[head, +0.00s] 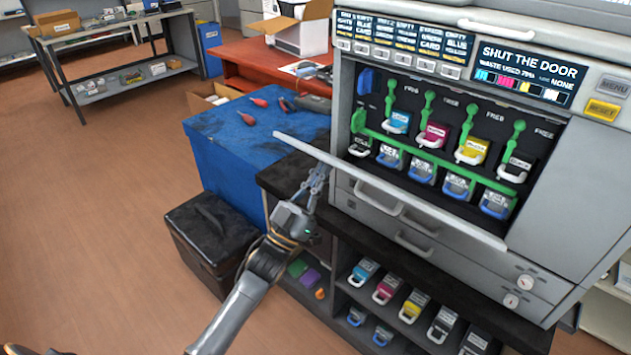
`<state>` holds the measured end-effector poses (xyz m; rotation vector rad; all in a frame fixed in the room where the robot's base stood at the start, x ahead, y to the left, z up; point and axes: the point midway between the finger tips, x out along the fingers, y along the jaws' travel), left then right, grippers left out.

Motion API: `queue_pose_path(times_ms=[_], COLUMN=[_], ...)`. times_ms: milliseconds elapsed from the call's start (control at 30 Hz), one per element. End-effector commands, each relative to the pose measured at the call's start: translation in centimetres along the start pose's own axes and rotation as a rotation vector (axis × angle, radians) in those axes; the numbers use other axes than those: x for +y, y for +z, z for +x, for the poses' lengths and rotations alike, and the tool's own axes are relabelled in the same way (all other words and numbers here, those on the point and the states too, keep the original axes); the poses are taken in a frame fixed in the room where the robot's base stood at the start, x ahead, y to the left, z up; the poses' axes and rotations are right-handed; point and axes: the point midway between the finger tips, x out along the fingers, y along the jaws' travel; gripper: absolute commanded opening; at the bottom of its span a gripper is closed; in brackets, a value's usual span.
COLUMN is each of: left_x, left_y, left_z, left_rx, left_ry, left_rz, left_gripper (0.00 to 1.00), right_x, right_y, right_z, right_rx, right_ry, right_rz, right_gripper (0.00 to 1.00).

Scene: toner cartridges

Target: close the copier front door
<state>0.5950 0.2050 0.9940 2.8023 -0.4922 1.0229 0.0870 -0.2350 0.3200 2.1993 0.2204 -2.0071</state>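The grey copier (585,190) stands at the right with its front bay open. Its front door (390,190) is lowered and shows as a long pale panel, nearly edge-on, sticking out past the copier's left side. Above it the bay shows coloured cartridges, green levers and a green bar. The display (528,72) reads "SHUT THE DOOR". My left gripper (318,180) is just below the door's left part, fingers pointing up toward its underside. I cannot tell whether it touches the door or how far its fingers are apart; no object shows in it. My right gripper is not in view.
A blue-topped cabinet (228,150) with red-tipped tools stands left of the copier. A black box (205,240) is on the floor before it. A shelf below the copier holds several cartridges (388,287). The wooden floor at left is clear.

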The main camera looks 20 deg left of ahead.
Motion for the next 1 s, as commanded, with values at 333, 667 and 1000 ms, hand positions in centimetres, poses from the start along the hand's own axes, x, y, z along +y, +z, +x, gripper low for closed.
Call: queue_pose_path(times_ms=[333,667,1000], left_x=[0.1,0.0,0.0], left_y=[-0.5,-0.7,-0.5], left_z=[2.2,6.4,7.2], left_rx=[0.007,0.003,0.005], left_ry=[0.003,0.001,0.001], left_rz=[-0.001,-0.002,-0.001], left_gripper=[0.00,0.00,0.00], right_x=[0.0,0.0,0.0], right_y=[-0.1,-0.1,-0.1], right_z=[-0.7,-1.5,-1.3], right_rx=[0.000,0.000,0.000], right_ry=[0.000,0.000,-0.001], right_rz=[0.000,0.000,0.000], right_gripper=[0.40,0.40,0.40])
